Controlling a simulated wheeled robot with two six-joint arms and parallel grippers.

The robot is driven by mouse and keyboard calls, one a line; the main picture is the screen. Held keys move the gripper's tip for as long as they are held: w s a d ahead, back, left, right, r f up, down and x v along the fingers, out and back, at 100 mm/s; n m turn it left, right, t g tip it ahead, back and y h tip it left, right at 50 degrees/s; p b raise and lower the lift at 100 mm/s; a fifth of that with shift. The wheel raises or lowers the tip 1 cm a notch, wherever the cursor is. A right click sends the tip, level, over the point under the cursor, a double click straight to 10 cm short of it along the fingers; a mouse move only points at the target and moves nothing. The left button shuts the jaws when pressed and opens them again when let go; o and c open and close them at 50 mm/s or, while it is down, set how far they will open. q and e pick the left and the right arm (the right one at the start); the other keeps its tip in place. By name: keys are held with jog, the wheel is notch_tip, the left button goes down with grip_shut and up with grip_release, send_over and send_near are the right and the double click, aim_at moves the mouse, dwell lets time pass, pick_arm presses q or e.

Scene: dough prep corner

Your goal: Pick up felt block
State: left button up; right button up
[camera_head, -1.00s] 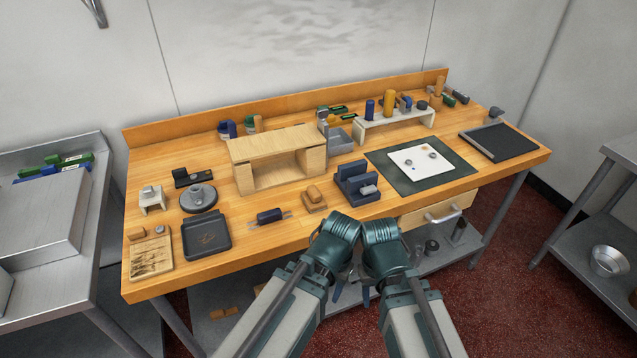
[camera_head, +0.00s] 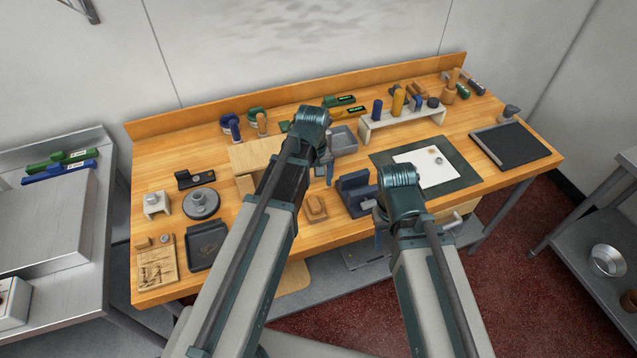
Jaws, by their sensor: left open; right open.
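I cannot tell for certain which object is the felt block. A small tan block (camera_head: 316,208) sits on the front middle of the wooden bench (camera_head: 340,238), left of a dark blue slotted stand (camera_head: 355,192). My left gripper (camera_head: 327,168) is open over the middle of the bench, behind the tan block, and mostly hidden by its own wrist. My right gripper (camera_head: 378,235) is open at the bench's front edge, by the blue stand, also partly hidden by its wrist. Neither gripper visibly holds anything.
My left arm hides much of a wooden riser (camera_head: 256,152). A grey tray (camera_head: 343,141) stands behind the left gripper. A dark mat with a white sheet (camera_head: 425,168) lies to the right. A black tray (camera_head: 207,245) and a round grey weight (camera_head: 201,203) are at the left.

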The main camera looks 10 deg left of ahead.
aim_at(314, 201)
pick_arm(q)
jog(key=shift+n, duration=0.3)
jog(key=f+b, duration=0.2)
jog(key=b, duration=0.1)
jog(key=f+b, duration=0.2)
jog(key=f, duration=0.1)
jog(key=w+f+b, duration=0.1)
jog(key=f+b, duration=0.2)
jog(key=shift+w+a+b, duration=0.1)
jog(key=shift+a+b, duration=0.25)
jog(key=shift+r, duration=0.1)
pick_arm(e)
notch_tip(314, 201, down, 8)
jog(key=shift+w, duration=0.25)
pick_arm(q)
jog(key=f+b, duration=0.5)
jog(key=shift+d+f, duration=0.15)
jog(key=shift+d, duration=0.1)
pick_arm(e)
notch_tip(314, 201, down, 5)
pick_arm(q)
jog(key=c, duration=1.4)
jog(key=shift+r, duration=0.25)
pick_arm(e)
jog(key=shift+r, duration=0.15)
